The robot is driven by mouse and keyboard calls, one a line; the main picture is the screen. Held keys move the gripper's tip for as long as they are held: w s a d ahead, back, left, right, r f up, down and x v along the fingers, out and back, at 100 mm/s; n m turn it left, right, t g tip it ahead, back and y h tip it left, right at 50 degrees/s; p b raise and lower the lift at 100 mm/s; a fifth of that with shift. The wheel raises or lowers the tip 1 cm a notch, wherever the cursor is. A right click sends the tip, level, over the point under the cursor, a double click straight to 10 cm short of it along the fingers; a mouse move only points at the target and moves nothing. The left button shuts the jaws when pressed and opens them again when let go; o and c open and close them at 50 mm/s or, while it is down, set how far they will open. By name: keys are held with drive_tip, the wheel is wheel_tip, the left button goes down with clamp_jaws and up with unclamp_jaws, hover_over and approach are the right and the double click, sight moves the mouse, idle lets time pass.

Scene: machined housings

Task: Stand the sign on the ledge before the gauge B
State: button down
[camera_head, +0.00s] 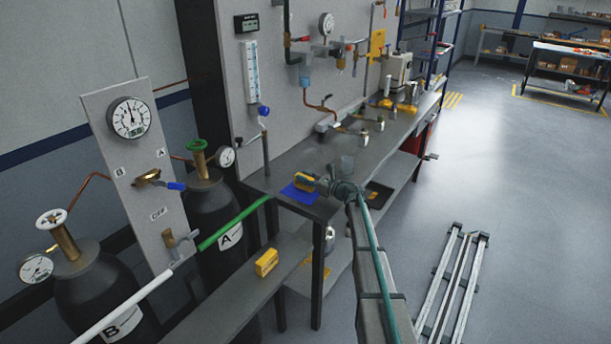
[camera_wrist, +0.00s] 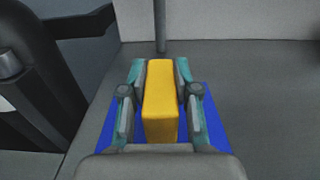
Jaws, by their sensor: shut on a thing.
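My gripper (camera_head: 320,184) is shut on a yellow sign (camera_head: 305,180) at the near end of the grey bench. In the wrist view the sign (camera_wrist: 160,100) sits between both fingers (camera_wrist: 160,97), over a blue mat (camera_wrist: 211,125). I cannot tell whether the sign touches the mat. The mat also shows in the head view (camera_head: 299,194). The dark ledge (camera_head: 222,300) runs low in front of the gas cylinders. Gauge B (camera_head: 36,268) is the round dial at far left, beside the cylinder marked B (camera_head: 108,305).
Another yellow block (camera_head: 266,262) is on the ledge's right part. Cylinder A (camera_head: 218,220) and its gauge (camera_head: 226,157) stand behind the ledge.

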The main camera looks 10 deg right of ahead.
drive_tip(key=shift+f+b, duration=0.3)
drive_tip(key=shift+b, duration=0.05)
drive_tip(key=c, duration=0.9)
unclamp_jaws()
drive_tip(key=shift+o, duration=0.2)
drive_tip(key=shift+r, duration=0.2)
drive_tip(key=shift+o, duration=0.5)
drive_tip(key=b+v, duration=0.3)
drive_tip(key=v, duration=0.9)
